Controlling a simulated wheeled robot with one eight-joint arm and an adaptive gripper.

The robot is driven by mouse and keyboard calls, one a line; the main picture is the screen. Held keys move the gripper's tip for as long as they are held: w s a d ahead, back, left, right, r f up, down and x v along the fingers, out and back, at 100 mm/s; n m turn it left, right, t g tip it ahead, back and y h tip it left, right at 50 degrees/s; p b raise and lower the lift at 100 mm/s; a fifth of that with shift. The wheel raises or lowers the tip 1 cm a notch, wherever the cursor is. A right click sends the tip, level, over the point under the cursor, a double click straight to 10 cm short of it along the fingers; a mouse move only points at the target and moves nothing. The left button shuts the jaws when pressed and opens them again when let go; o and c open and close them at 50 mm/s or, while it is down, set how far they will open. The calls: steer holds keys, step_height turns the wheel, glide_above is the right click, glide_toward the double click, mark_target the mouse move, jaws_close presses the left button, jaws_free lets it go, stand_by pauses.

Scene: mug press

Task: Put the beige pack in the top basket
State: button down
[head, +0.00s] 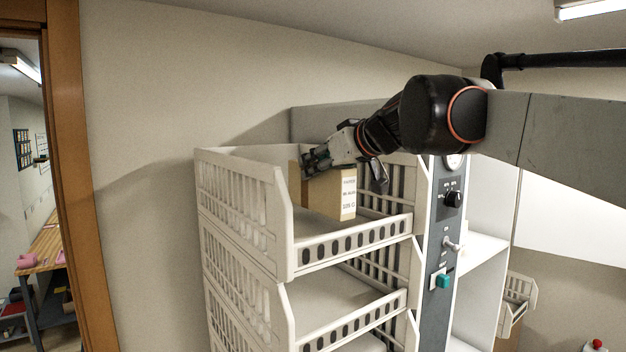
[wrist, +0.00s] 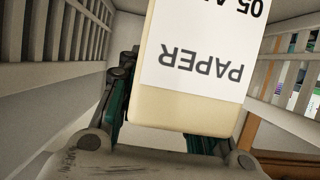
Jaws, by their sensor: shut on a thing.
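The beige pack (head: 328,192) is a box with a white printed label, standing roughly upright inside the top basket (head: 352,241) in the head view. In the wrist view the pack (wrist: 190,110) fills the upper middle, its label reading "PAPER" upside down. My gripper (head: 314,163) reaches in from the right at the top of the pack and is shut on it. In the wrist view my gripper's fingers (wrist: 170,140) lie on either side of the pack. The pack's underside is low at the basket floor; I cannot tell whether it touches.
More white baskets (head: 345,318) are stacked below the top one. A grey panel (head: 444,220) with a gauge, a knob and a green switch stands right of the stack. The basket's slatted sides rise close around my gripper. A wooden door frame (head: 72,150) is at left.

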mark_target(345, 168)
steer(key=shift+f, duration=1.6)
steer(key=c, duration=1.1)
jaws_free()
steer(key=shift+f, duration=0.1)
steer(key=shift+s+d+r, duration=0.1)
steer(key=shift+s+r, duration=0.05)
steer(key=shift+r, duration=0.05)
steer(key=b+v, duration=0.1)
steer(key=v, duration=1)
steer(key=shift+s+d+r, duration=0.1)
steer(key=shift+s+d, duration=0.15)
